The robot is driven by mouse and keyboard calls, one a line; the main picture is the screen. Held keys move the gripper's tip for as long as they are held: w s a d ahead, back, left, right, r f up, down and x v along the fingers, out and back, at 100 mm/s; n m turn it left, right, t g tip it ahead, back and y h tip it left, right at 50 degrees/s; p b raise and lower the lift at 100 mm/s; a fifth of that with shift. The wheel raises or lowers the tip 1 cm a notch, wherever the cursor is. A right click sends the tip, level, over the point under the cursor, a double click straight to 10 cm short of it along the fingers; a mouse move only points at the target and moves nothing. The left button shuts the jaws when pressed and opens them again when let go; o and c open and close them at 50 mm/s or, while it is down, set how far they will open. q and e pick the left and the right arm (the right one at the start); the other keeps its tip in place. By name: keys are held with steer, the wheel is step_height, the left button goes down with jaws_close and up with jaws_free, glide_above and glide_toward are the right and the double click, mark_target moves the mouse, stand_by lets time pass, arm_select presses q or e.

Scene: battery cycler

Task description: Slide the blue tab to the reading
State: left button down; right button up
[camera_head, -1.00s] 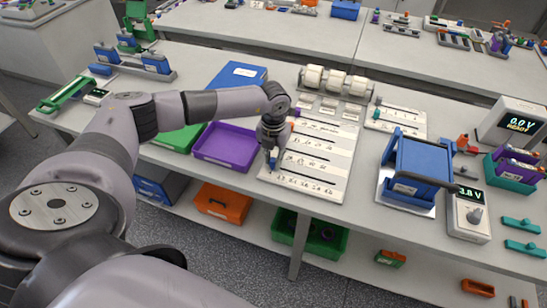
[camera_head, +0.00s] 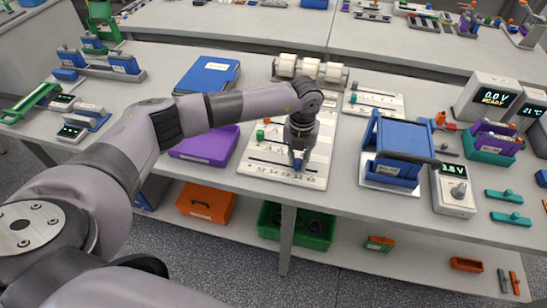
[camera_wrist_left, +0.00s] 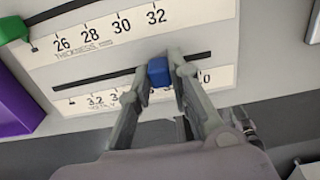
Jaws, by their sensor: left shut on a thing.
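The blue tab (camera_wrist_left: 158,71) sits on the lowest dark slot of the white scale board (camera_head: 249,163). My left gripper (camera_wrist_left: 159,66) is shut on the tab, one finger on each side. In the head view my left gripper (camera_head: 298,163) points down at the right part of that slot. The voltage scale (camera_wrist_left: 95,101) below the slot shows 3.2 at left and a number ending in 0 at right; the fingers hide the marks between. The meter (camera_head: 454,188) at the right reads 3.8 V. My right gripper is not in view.
A green tab (camera_wrist_left: 12,29) is on the thickness scale's slot, left of my gripper. A purple tray (camera_head: 205,147) stands left of the board. A blue press-like fixture (camera_head: 402,137) stands to the right. The table's front edge is close below the board.

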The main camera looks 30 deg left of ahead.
arm_select(q)
steer(key=shift+w+d, duration=0.15)
steer(key=shift+d, duration=0.35)
steer(key=shift+a, duration=0.1)
steer(key=c, duration=1.5)
jaws_free()
step_height(320, 180, up, 12)
steer(key=shift+r, duration=0.1)
